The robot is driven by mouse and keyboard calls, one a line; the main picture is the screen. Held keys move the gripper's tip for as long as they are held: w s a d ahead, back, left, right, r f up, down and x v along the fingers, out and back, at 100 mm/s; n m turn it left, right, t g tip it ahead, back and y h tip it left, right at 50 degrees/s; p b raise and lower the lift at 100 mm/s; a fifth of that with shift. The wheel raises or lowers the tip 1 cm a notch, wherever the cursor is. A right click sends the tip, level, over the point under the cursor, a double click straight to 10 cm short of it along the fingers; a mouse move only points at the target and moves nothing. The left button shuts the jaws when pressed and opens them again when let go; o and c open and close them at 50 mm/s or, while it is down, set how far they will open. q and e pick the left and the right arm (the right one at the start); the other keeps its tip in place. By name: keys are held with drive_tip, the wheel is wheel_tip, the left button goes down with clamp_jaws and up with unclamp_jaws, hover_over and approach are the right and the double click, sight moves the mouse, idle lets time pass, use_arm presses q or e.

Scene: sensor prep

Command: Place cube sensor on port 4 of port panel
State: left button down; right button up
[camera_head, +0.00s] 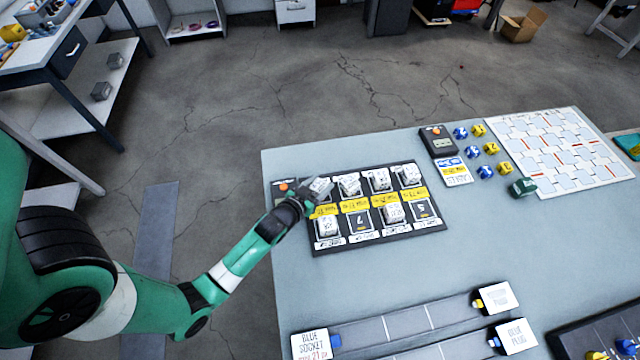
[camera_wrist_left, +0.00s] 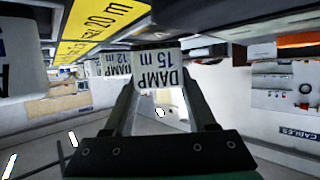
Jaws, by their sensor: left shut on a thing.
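The dark port panel (camera_head: 438,222) lies on the left part of the table, with white cube sensors in two rows and yellow labels between them. Cubes stand in the top row, such as one cube (camera_head: 379,180); the lower row holds two. Two lower ports, marked 7 (camera_head: 360,220) and 5 (camera_head: 422,209), look empty. My left gripper (camera_head: 309,194) is at the panel's top left corner. In the left wrist view its fingers (camera_wrist_left: 165,100) are shut on a cube sensor (camera_wrist_left: 157,72) marked DAMP 15 m. I cannot tell whether this cube touches the panel. My right gripper is not in view.
A dark box with an orange button (camera_head: 437,142), several blue and yellow dice-like cubes (camera_head: 490,149) and a white grid board (camera_head: 560,150) are at the back right. Plug and socket tracks (camera_head: 420,318) lie in front. The table (camera_head: 490,245) is bare between them.

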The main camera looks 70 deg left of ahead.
use_arm(q)
drive_tip(key=shift+f+b, duration=0.3)
drive_tip(key=shift+f, duration=0.05)
drive_tip(key=shift+c, duration=0.6)
unclamp_jaws()
drive_tip(key=p+v, duration=0.2)
drive_tip(key=v, duration=0.9)
drive_tip(key=shift+s+d+r, duration=0.15)
drive_tip(key=shift+s+d, duration=0.05)
